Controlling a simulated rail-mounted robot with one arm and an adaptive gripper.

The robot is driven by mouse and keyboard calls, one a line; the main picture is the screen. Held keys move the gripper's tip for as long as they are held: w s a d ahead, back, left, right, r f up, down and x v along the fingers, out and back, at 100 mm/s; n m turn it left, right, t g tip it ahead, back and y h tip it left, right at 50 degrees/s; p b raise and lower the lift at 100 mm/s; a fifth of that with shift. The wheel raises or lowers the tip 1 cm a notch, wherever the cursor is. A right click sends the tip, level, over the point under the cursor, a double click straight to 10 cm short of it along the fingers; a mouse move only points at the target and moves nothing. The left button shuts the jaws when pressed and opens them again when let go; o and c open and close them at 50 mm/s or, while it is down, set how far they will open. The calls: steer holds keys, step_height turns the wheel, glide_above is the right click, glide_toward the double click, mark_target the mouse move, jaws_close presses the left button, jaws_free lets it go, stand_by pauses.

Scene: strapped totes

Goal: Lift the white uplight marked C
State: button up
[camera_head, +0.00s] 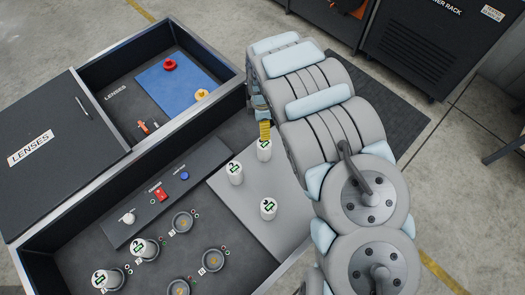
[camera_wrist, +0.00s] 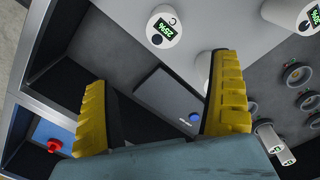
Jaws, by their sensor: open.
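The white uplight marked C (camera_wrist: 163,28) stands upright on the light grey panel (camera_wrist: 225,20), with a green 25% display on its top. In the head view it appears to be the white cylinder (camera_head: 264,152) just below my yellow fingertip. My gripper (camera_wrist: 160,72) is open and empty, its yellow ribbed fingers wide apart; the uplight is beyond the fingertips, not between them. In the head view, my gripper (camera_head: 265,131) is mostly hidden behind my arm.
Two other white uplights (camera_head: 235,173) (camera_head: 268,209) stand close by; one is partly behind my right finger in the wrist view. A button console (camera_head: 165,192), round sockets (camera_head: 182,222) and more white uplights (camera_head: 145,248) lie left. The lens compartment (camera_head: 115,92) is at upper left.

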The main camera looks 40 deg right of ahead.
mark_target(264, 144)
steer(key=f+b, duration=0.1)
steer(key=f, duration=0.3)
steer(key=f+b, duration=0.2)
steer(key=f, duration=0.2)
steer(key=s+f+b, duration=0.1)
steer(key=f, duration=0.3)
steer(key=shift+f+b, duration=0.15)
steer(key=shift+b, duration=0.15)
steer(key=shift+d+f+b, duration=0.2)
steer(key=shift+f+b, duration=1.25)
steer(key=shift+f, duration=1.15)
steer(key=shift+r, duration=0.1)
steer(key=c, duration=1.4)
